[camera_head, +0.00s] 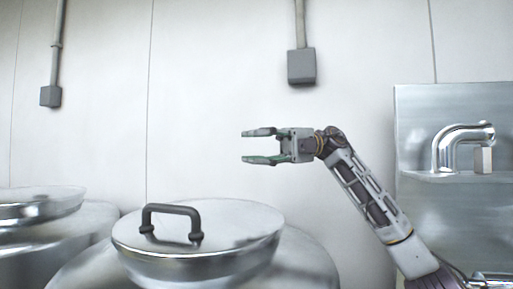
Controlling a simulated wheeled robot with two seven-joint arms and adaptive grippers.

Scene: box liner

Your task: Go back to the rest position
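My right gripper (262,146) is raised in the middle of the head view, its fingers pointing left. The two fingers are apart with nothing between them. My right arm comes up from the lower right. The gripper is above and a little right of a steel vat's lid (235,222), apart from it. My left gripper is not in view.
The lid has a dark handle (172,209) and sits on a large steel vat (305,262). A second lidded vat (90,217) stands at the left. A steel panel with a curved pipe (462,135) is at the right. Grey boxes (301,67) hang on the white wall.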

